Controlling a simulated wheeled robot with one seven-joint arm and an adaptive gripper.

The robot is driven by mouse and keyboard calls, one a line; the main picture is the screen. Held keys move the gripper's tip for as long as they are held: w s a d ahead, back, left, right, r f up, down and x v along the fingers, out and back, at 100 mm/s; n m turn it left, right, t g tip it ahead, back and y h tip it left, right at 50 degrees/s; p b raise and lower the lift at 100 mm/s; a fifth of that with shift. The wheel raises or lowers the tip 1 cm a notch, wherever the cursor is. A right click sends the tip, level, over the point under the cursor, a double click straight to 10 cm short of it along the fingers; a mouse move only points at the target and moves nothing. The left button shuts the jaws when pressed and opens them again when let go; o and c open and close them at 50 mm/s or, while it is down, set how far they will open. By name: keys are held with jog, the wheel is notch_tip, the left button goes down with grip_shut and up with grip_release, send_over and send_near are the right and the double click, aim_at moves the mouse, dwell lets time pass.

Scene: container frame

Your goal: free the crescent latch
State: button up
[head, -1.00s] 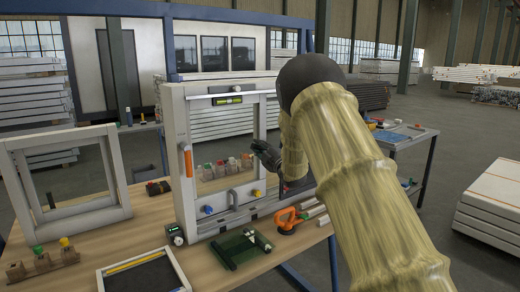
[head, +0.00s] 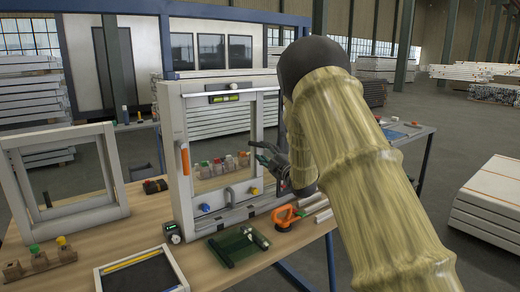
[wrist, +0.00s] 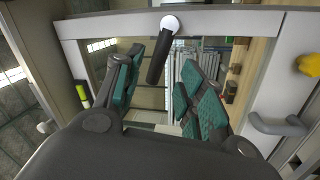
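The pale window frame (head: 172,130) stands upright on the wooden bench. In the wrist view, a black lever with a round white pivot (wrist: 158,62) sits on the frame's side member, and it looks like the crescent latch. My gripper (wrist: 164,57) is open, with teal-padded fingers on either side of the lever. Whether a finger touches it I cannot tell. In the head view my gripper (head: 258,152) is at the frame's right side member, where the latch is too small or hidden to make out.
An orange handle (head: 184,160) is on the frame's left side. A grey pull handle (wrist: 277,126) and a yellow knob (wrist: 309,65) are along the lower member. A spirit level (head: 223,99) is at the top.

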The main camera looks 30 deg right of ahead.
jog(key=v, duration=0.5)
jog(key=shift+s+d, duration=0.1)
jog(key=shift+s, duration=0.1)
jog(key=shift+f, duration=0.1)
